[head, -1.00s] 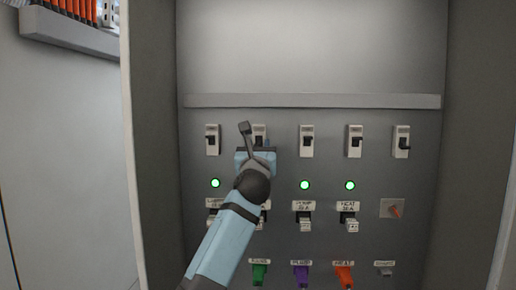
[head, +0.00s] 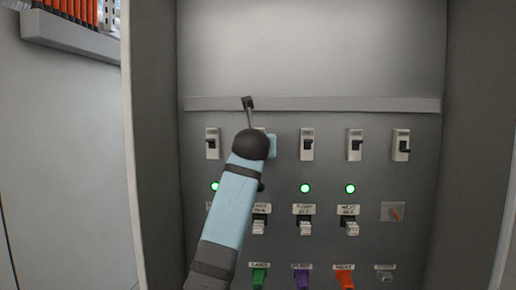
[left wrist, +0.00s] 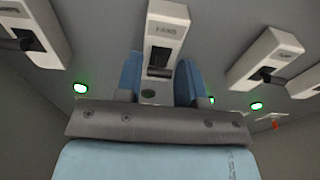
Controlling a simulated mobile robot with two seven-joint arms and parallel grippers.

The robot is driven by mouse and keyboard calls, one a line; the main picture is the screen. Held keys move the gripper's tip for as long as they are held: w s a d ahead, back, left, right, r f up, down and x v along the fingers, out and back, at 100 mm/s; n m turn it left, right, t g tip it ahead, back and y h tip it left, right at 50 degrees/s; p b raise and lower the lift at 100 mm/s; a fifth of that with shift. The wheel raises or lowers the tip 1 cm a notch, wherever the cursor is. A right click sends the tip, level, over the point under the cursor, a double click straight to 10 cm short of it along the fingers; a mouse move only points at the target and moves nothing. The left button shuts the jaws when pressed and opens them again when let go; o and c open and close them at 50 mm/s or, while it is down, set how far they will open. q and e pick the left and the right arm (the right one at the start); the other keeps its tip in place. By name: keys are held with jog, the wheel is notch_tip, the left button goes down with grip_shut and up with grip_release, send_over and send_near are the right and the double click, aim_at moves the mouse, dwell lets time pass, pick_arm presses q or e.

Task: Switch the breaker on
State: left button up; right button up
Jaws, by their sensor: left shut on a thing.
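A row of white breakers with dark levers runs across the grey panel. The second breaker from the left (left wrist: 166,38) stands between the two blue fingers of my left gripper (left wrist: 160,78) in the left wrist view. The gripper is shut on this breaker's lever, which is mostly hidden between the fingers. In the head view my left arm covers most of that breaker, and the gripper shows only as a light blue edge. The indicator lamp below it (left wrist: 148,92) is dark. My right gripper is not in view.
Neighbouring breakers (head: 212,143) (head: 307,144) stand close on both sides, with lit green lamps (head: 305,188) below. Lower down are labelled connectors (head: 304,225) and coloured plugs (head: 302,276). A ledge (head: 350,103) runs above the breakers. Cabinet side walls (head: 155,150) bound the panel.

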pick_arm(q)
jog(key=shift+r+g, duration=0.15)
jog(key=shift+g, duration=0.45)
jog(key=o, duration=0.9)
jog(key=shift+s+r+b, duration=0.55)
jog(key=shift+s+b, duration=0.2)
jog(key=shift+s, duration=1.5)
jog(key=shift+s+r+b, duration=0.55)
jog(key=shift+s+b, duration=0.25)
jog(key=shift+s, duration=1.4)
jog(key=shift+s+r+b, duration=0.55)
jog(key=shift+s+b, duration=0.2)
jog(key=shift+s, duration=1.5)
